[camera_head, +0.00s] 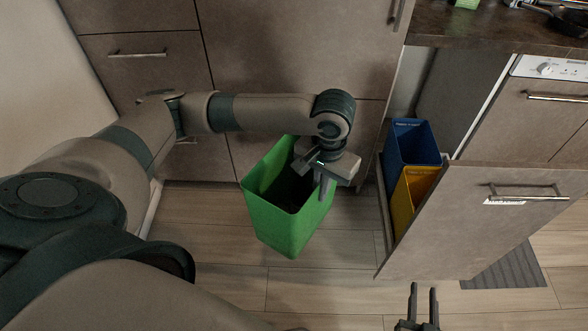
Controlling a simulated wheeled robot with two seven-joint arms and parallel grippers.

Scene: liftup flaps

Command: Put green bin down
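The green bin (283,228) is in the middle of the head view, with its open top facing up. It looks slightly tilted, and I cannot tell whether its bottom touches the floor. My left gripper (318,178) reaches over the bin from above and is shut on its right rim; the gripper body hides part of that rim. My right gripper (423,296) is at the bottom edge of the view, to the right of the bin, with its two fingers apart and nothing between them.
A pulled-out drawer front (470,215) stands right of the bin. Behind it are a blue bin (412,143) and a yellow bin (403,205). Closed cabinets (300,45) are behind the green bin. The wooden floor (215,235) left of it is clear. A counter (480,28) is at upper right.

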